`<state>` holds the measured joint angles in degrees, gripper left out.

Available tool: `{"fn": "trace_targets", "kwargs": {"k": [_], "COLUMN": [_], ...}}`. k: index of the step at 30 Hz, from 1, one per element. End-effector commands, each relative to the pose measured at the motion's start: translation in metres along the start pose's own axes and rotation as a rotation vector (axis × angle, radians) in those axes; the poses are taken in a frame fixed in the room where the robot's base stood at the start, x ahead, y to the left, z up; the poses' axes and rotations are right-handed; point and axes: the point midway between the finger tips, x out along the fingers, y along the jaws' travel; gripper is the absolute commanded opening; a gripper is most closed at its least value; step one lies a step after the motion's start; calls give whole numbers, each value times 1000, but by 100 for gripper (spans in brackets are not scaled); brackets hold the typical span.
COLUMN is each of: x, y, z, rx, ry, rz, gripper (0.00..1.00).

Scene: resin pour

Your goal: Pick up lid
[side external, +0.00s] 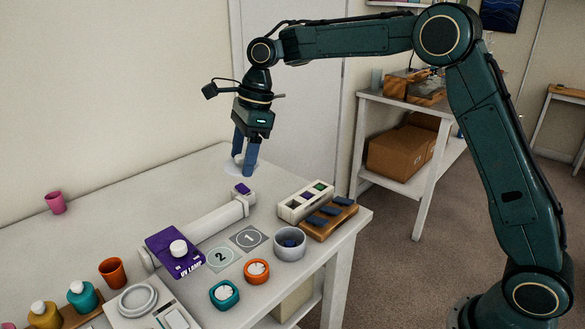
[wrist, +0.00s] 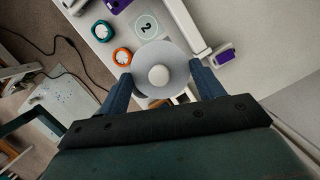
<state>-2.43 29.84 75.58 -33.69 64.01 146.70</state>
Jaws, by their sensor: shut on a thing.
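The lid (wrist: 178,60) is a pale, round disc with a white knob in its middle. In the wrist view it lies between the two blue fingers of my gripper (wrist: 162,84). In the side view my gripper (side external: 244,167) points down near the far corner of the table, shut on the lid (side external: 232,170). The lid shows there as a pale disc at the fingertips, mostly hidden by them, and looks raised above the table.
A grey pot (side external: 290,257) with dark contents stands by the table's right edge. The UV lamp (side external: 160,240) stands left.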

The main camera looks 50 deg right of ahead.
Motion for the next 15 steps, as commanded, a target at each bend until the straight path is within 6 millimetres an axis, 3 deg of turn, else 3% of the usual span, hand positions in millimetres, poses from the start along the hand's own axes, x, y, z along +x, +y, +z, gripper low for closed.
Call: {"fn": "trace_targets", "kwargs": {"k": [15], "x": [-6], "y": [0], "z": [1], "rx": [0], "ry": [1], "rz": [-1], "gripper": [45]}}
